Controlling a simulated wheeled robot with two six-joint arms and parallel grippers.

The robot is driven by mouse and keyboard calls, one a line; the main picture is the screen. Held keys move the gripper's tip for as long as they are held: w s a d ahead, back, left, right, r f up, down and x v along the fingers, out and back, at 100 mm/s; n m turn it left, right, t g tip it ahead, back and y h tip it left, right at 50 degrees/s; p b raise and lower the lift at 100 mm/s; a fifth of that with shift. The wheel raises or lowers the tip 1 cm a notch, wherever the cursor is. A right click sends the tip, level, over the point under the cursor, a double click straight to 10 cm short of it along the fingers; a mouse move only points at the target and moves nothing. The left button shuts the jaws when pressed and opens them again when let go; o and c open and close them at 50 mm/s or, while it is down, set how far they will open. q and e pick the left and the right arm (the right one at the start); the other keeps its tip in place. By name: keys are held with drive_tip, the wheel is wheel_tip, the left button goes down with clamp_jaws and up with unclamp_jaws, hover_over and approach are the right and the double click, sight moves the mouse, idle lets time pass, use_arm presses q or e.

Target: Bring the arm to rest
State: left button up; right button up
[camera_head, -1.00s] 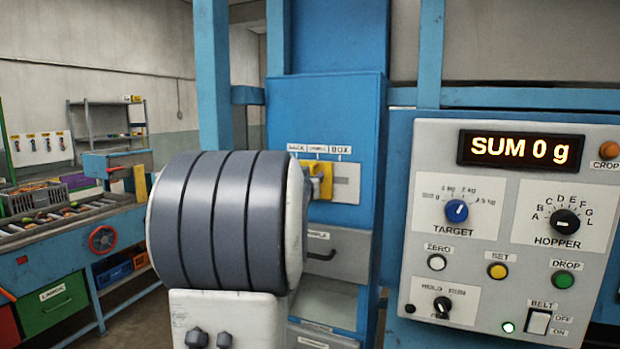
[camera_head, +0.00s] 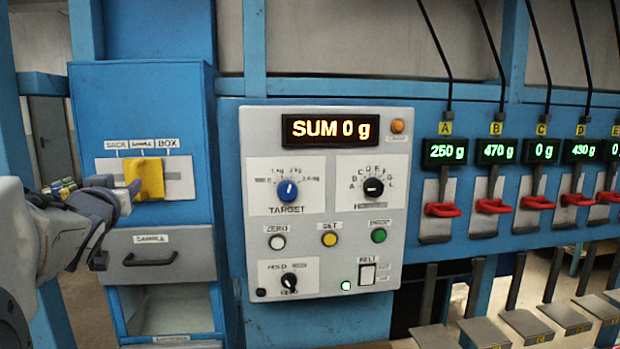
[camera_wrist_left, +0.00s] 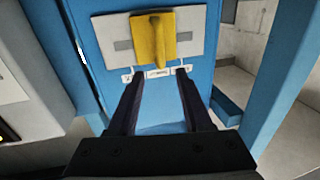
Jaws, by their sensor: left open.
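My left gripper (camera_head: 128,193) reaches in from the left in the head view, at the yellow selector handle (camera_head: 150,178) on the blue cabinet. The handle sits on a grey plate below the labels SACK, SAMPLE and BOX, near the middle one. In the left wrist view my left gripper (camera_wrist_left: 160,78) is open, its two dark fingers apart with nothing between them. The yellow handle (camera_wrist_left: 155,38) lies just beyond the fingertips there, and I see no grip on it. My right gripper is not in view.
A control panel (camera_head: 327,225) reading SUM 0 g stands right of the cabinet. Several red-handled levers (camera_head: 445,209) with weight displays line the right. A drawer (camera_head: 158,254) labelled SAMPLE is below the handle. A blue post (camera_wrist_left: 282,85) stands beside the gripper.

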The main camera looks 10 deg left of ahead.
use_arm(q)
drive_tip(key=w+d+f+m+g+h, duration=0.2)
drive_tip(key=w+d+f+h, duration=0.3)
drive_tip(key=d+f, duration=0.6)
drive_tip(key=s+d+f+m+g+h, duration=0.1)
drive_tip(key=d+f+m+g+h, duration=0.1)
drive_tip(key=d+f, duration=0.45)
drive_tip(key=s+d+f+m+g+h, duration=0.1)
drive_tip(key=d+f+m+g+h, duration=0.15)
drive_tip(key=d, duration=0.75)
drive_tip(key=s+d+f+m+g+h, duration=0.2)
drive_tip(key=s+d+f+m+g, duration=0.2)
drive_tip(key=s+d+f, duration=0.65)
drive_tip(key=s+d+m+g, duration=0.2)
drive_tip(key=s, duration=0.4)
drive_tip(key=s+d+f+m+g, duration=0.1)
drive_tip(key=s+d+g, duration=0.1)
drive_tip(key=s, duration=0.5)
drive_tip(key=shift+s+d+f+m, duration=0.25)
drive_tip(key=shift+s+d+m, duration=0.1)
drive_tip(key=shift+d, duration=0.3)
